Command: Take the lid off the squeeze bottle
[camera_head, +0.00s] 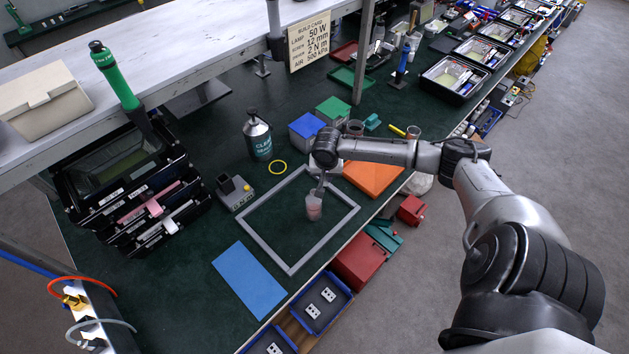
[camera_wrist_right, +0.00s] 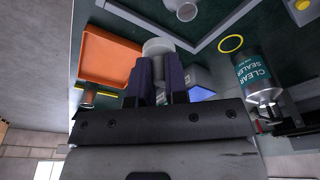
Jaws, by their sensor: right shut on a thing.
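My right gripper (camera_wrist_right: 158,62) points down at the bench, its dark fingers shut on a white round piece (camera_wrist_right: 158,46); whether this is the lid alone or the bottle's top I cannot tell. In the head view the fingers are mostly hidden under my right wrist, where a bit of white (camera_head: 338,164) shows. A small translucent vessel with pinkish contents (camera_head: 313,209) stands inside the grey frame, with a thin grey piece rising from its top; I cannot tell whether it is the squeeze bottle. My left gripper is not in view.
The grey frame (camera_head: 262,243) lies flat on the bench. An orange tray (camera_head: 374,180), a blue box (camera_head: 306,127), a green box (camera_head: 333,110) and a Clear Sealer can (camera_head: 258,138) stand close around my right gripper. A blue mat (camera_head: 249,280) lies front left.

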